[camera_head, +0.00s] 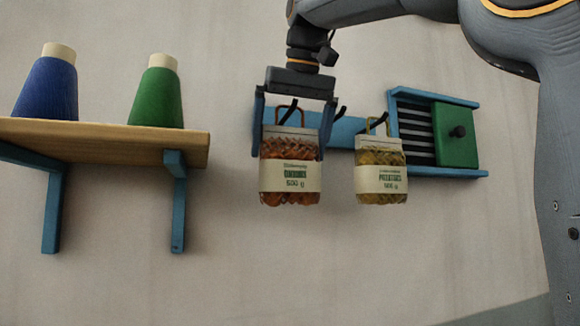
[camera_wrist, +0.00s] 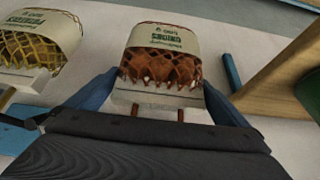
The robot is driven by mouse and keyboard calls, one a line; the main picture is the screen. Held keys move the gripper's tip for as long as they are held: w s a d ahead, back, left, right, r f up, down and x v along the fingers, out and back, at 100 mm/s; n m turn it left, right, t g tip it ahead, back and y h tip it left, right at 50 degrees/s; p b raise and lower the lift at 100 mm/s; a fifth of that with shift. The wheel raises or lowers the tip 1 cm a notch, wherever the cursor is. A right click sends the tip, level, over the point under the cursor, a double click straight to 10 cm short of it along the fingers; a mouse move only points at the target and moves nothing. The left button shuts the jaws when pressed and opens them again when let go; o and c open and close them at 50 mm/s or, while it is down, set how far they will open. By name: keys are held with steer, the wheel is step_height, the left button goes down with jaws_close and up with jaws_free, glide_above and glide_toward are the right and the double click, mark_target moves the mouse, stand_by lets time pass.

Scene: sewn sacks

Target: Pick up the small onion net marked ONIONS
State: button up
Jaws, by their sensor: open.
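The onion net (camera_head: 290,183) is a small orange-brown net with a white label reading ONIONS and a pale top band. It hangs by a loop from a dark hook on the blue rail. My gripper (camera_head: 291,152) is open, pointing down, with one blue finger on each side of the net's top. In the wrist view the onion net (camera_wrist: 160,66) lies between the two finger tips (camera_wrist: 160,85), and its pale band and brown loop point toward the gripper. I cannot tell whether the fingers touch it.
A yellowish potato net (camera_head: 381,184) hangs close by on the right; it also shows in the wrist view (camera_wrist: 38,45). A blue rack with a green slider (camera_head: 456,135) is at right. A wooden shelf (camera_head: 100,140) at left holds a blue cone (camera_head: 48,88) and a green cone (camera_head: 155,95).

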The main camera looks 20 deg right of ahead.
steer(key=c, duration=1.6)
steer(key=shift+c, duration=0.3)
steer(key=shift+r, duration=0.15)
